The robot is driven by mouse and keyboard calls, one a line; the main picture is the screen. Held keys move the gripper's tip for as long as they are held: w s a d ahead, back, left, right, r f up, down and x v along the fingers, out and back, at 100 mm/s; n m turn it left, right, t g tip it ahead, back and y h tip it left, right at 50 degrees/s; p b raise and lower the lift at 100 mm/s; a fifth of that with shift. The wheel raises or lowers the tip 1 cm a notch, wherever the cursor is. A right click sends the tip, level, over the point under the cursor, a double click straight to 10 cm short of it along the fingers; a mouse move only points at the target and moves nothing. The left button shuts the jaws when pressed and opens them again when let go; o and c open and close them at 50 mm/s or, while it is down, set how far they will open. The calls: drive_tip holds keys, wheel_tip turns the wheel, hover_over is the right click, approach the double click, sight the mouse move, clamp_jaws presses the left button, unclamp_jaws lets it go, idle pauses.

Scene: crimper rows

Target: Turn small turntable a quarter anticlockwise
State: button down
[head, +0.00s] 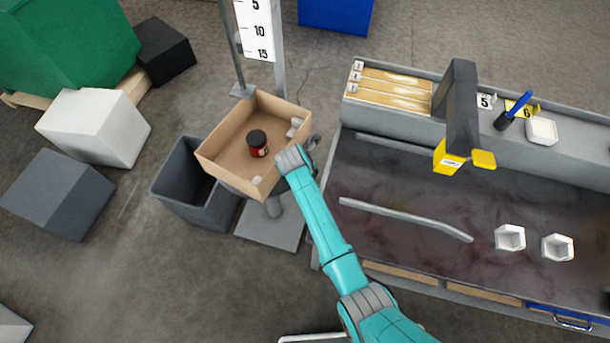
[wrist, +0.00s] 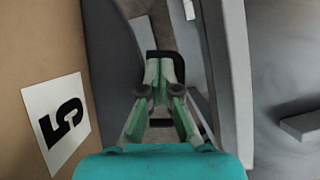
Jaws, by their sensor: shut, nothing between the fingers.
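The small turntable shows in the head view as a dark grey rim (head: 231,187) under an open cardboard box (head: 225,175). In the wrist view its grey edge (wrist: 116,65) runs beside the box wall, which bears a white label with a black 5 (wrist: 58,122). My gripper (wrist: 160,70) points down just outside that edge, its green fingers together and empty. A dark loop-like part shows around the fingertips; I cannot tell whether they touch it. In the head view my wrist hides the fingers at the box's right side.
A dark red jar (head: 258,146) and small pale pieces lie in the box. A grey bin (head: 190,195) stands close left, and a post with a number scale (head: 258,30) behind. The dark workbench (head: 385,180) is close on the right, with a grey bar (head: 405,217) on it.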

drive_tip(key=shift+w+d+n, duration=0.2)
drive_tip(key=shift+w+d, duration=0.15)
drive_tip(key=shift+w, duration=0.5)
drive_tip(key=shift+w+d+n, duration=0.2)
drive_tip(key=shift+w+d, duration=0.15)
drive_tip(key=shift+w, duration=0.5)
